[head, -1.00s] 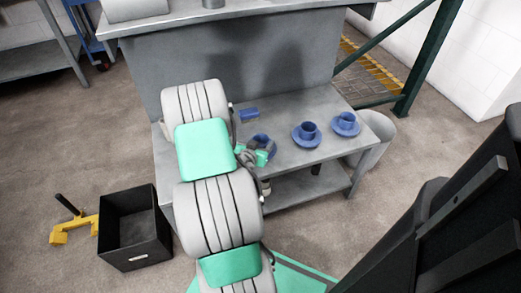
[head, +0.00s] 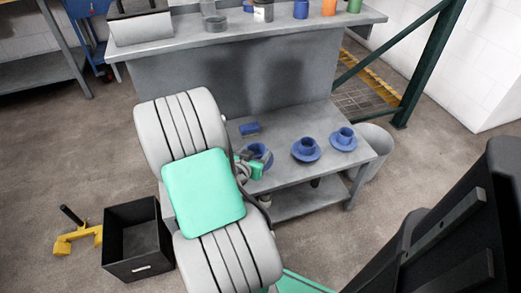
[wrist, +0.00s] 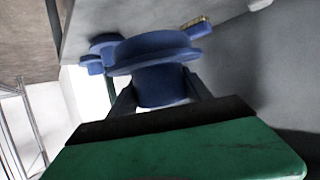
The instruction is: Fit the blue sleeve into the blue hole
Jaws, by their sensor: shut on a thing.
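My gripper (head: 250,167) is shut on a blue sleeve (head: 260,152), at the left part of the low grey bench in the head view. In the wrist view, the two dark fingers (wrist: 161,97) clasp the sleeve's narrow round body (wrist: 160,82), with its wide flange (wrist: 150,50) beyond them. Whether the sleeve touches the bench top, I cannot tell. Two more blue flanged pieces stand on the bench to the right, one nearer (head: 306,150) and one at the right end (head: 343,139). I cannot make out the blue hole in either view.
A blue brush (head: 250,129) lies on the low bench (head: 285,125) behind my gripper. A raised shelf (head: 190,37) at the back holds several items. A grey bin (head: 372,150) stands at the bench's right end. A black crate (head: 135,235) is on the floor at left.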

